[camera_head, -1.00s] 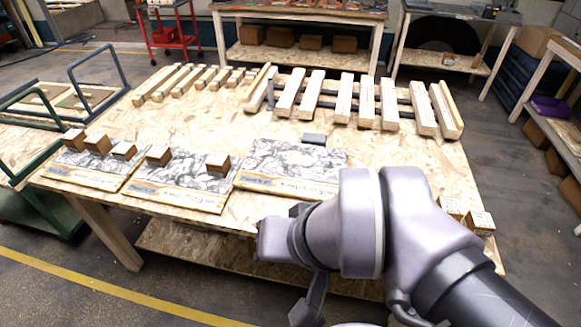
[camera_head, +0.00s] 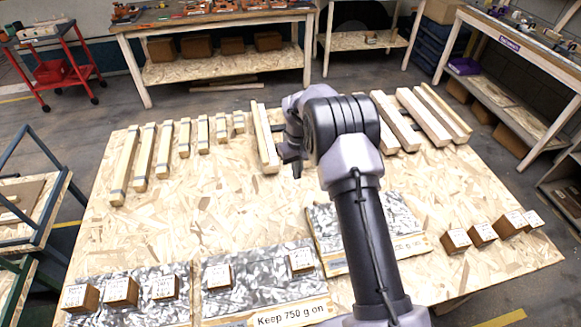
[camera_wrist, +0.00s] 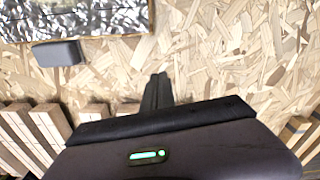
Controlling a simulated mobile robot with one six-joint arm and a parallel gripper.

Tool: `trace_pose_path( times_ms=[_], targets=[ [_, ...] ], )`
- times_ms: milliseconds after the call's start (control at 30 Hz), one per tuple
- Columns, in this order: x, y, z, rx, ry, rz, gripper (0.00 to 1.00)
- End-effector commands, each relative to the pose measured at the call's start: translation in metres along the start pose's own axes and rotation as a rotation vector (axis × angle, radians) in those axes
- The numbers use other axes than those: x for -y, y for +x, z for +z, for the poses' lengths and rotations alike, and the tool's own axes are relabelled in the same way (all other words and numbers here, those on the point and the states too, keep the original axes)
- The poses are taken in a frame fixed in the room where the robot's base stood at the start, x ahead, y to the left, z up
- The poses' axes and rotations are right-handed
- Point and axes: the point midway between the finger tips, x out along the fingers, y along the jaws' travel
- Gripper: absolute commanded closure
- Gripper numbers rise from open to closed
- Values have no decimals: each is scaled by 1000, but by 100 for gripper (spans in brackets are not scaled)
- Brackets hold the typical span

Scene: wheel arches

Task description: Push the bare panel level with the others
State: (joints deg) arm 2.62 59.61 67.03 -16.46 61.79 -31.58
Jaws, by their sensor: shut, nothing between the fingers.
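The bare panel (camera_head: 405,232), grey and mottled with a light wooden edge, carries no blocks. It lies on the wooden table (camera_head: 270,205) at the right of two similar panels and farther back than they are; my arm hides part of it. The middle panel (camera_head: 255,285) and left panel (camera_head: 140,308) carry wooden blocks. My gripper (camera_head: 297,172) is over the table behind the panels, beside a long wooden bar. In the wrist view my gripper (camera_wrist: 160,78) is shut and empty, apart from the bare panel (camera_wrist: 80,15) at the upper left.
A small grey block (camera_wrist: 58,52) lies by the panel's edge in the wrist view. Wooden bars (camera_head: 425,118) line the table's back. Loose labelled blocks (camera_head: 482,234) sit at the front right. Bare table lies between bars and panels.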

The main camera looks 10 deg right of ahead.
Motion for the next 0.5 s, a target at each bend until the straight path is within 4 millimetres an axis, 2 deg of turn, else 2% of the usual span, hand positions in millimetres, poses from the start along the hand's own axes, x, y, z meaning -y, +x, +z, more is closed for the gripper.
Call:
trace_pose_path(
  times_ms=[267,500],
  targets=[
    [-1,44,0,13,-13,0,100],
    [-1,97,1,13,-11,-1,100]
  ],
)
